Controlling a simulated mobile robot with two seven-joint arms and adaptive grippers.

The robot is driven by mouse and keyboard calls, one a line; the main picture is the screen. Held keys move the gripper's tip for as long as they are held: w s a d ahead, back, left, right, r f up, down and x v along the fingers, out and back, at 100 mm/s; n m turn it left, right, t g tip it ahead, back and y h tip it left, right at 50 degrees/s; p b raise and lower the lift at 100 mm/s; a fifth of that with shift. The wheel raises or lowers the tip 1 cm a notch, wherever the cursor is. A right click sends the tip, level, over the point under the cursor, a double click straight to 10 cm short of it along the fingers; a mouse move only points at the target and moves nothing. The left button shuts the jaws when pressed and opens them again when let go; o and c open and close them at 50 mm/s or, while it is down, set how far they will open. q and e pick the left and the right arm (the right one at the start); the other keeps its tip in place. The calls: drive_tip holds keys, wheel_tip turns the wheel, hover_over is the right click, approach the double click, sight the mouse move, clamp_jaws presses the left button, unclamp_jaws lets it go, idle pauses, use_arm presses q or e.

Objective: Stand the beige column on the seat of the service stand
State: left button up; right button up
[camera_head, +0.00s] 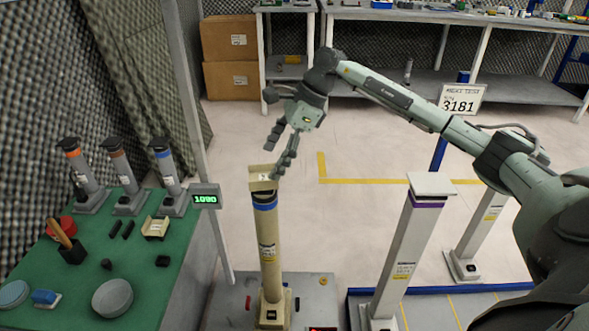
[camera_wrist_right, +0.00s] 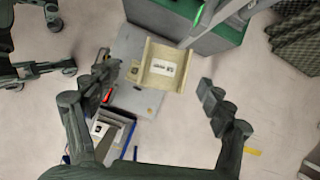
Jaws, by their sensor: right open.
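The beige column (camera_head: 268,235) stands upright, with a blue band near its top and a beige channel-shaped head bearing a label. Its foot is on a grey platform (camera_head: 313,297) with small red and yellow parts, which may be the service stand; the seat cannot be made out clearly. My right gripper (camera_head: 278,155) is open and empty, just above the column's head. In the right wrist view, the column's head (camera_wrist_right: 163,67) lies between my spread fingers, apart from both, and hides the shaft below. My left gripper is not in view.
A green table (camera_head: 185,258) at left holds short banded posts, a pen cup and small parts. A pole with a display (camera_head: 205,197) stands beside the column. A white purple-banded column (camera_head: 408,255) stands at right, another (camera_head: 482,232) behind it. Open floor lies behind.

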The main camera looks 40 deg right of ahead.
drive_tip(key=a+r+m+t+y, duration=0.1)
drive_tip(key=a+y, duration=0.4)
drive_tip(key=a, duration=0.8)
drive_tip(key=a+r+m+t+y, duration=0.5)
drive_tip(key=a+r+m+t, duration=0.45)
drive_tip(key=m, duration=0.25)
drive_tip(key=s+d+f+m+h, duration=0.1)
drive_tip(key=d+f+m+h, duration=0.3)
drive_tip(key=m, duration=0.5)
drive_tip(key=s+d+f+m+t+h, duration=0.1)
drive_tip(key=s+d+f+m+h, duration=0.1)
drive_tip(key=d+f+m+h, duration=0.3)
drive_tip(key=s+d+f+m+h, duration=0.2)
drive_tip(key=d+f+m+h, duration=0.2)
drive_tip(key=m, duration=0.9)
drive_tip(key=shift+s+d+f+t+h, duration=0.15)
drive_tip(key=shift+d+f+t+h, duration=0.05)
drive_tip(key=shift+d+h, duration=0.75)
drive_tip(key=shift+s+d+f+t+h, duration=0.15)
drive_tip(key=shift+d+h, duration=0.6)
drive_tip(key=shift+h, duration=0.4)
drive_tip(key=s+f+m+g, duration=0.3)
drive_tip(key=s+f+g, duration=0.2)
drive_tip(key=s, duration=0.5)
drive_tip(key=s+f+m+g, duration=0.4)
drive_tip(key=s+f+g, duration=0.1)
drive_tip(key=s+f, duration=0.4)
drive_tip(key=shift+s+a+f+y, duration=0.2)
drive_tip(key=shift+s+f+y, duration=0.1)
drive_tip(key=shift+s, duration=0.55)
